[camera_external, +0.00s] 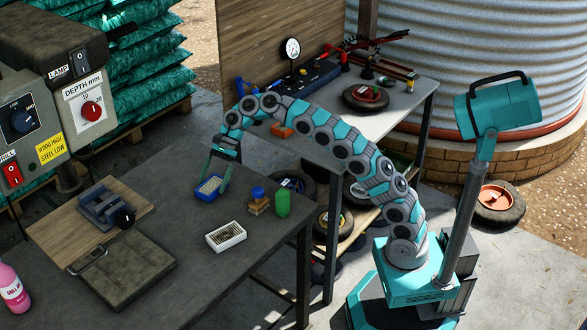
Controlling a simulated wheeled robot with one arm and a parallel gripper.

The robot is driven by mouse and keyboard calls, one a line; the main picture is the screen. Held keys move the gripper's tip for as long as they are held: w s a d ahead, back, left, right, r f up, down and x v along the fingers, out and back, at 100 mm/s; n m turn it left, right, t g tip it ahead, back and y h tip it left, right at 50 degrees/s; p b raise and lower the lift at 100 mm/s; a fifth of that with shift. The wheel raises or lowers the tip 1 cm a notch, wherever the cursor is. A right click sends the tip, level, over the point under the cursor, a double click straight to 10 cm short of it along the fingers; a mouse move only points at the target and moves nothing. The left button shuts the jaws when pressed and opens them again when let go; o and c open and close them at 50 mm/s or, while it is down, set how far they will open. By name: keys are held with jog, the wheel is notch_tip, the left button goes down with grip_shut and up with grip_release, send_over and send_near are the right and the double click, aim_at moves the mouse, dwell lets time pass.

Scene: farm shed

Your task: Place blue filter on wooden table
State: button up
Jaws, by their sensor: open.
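A small rectangular filter with a blue rim and a yellowish inside (204,195) appears to lie flat on the dark-topped table (190,270), near its far edge. It is the piece I take as the blue filter. My gripper (215,178) reaches down over this filter from above, its jaws open, with one finger towards each side of it. I cannot tell whether the fingers touch it. The fingers hide part of the filter's edges. Whether the dark tabletop is wood is not clear.
Right of the filter stand a brown block with a blue top (258,201) and a green cylinder (283,204). A white-pleated rectangular filter (225,237) lies nearer. A vise (108,208), dark case (122,270) and pink bottle (12,288) are left. The table's front middle is clear.

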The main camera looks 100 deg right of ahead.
jog(key=shift+w+a+f, duration=0.2)
jog(key=shift+a+f, duration=0.1)
jog(key=shift+f, duration=0.05)
jog(key=c, duration=1.4)
jog(key=shift+o, duration=0.2)
jog(key=shift+r, duration=0.15)
jog(key=shift+r, duration=1.05)
jog(key=shift+s+r+b, duration=0.1)
jog(key=shift+r+b, duration=0.2)
jog(key=shift+r, duration=0.2)
jog(key=s+a+b, duration=0.1)
jog(key=s, duration=0.4)
jog(key=s+a+b, duration=0.1)
jog(key=s+b, duration=0.1)
jog(key=s, duration=0.4)
jog(key=s+a+b, duration=0.1)
jog(key=s, duration=0.5)
jog(key=shift+s+a, duration=0.15)
jog(key=shift+a, duration=0.25)
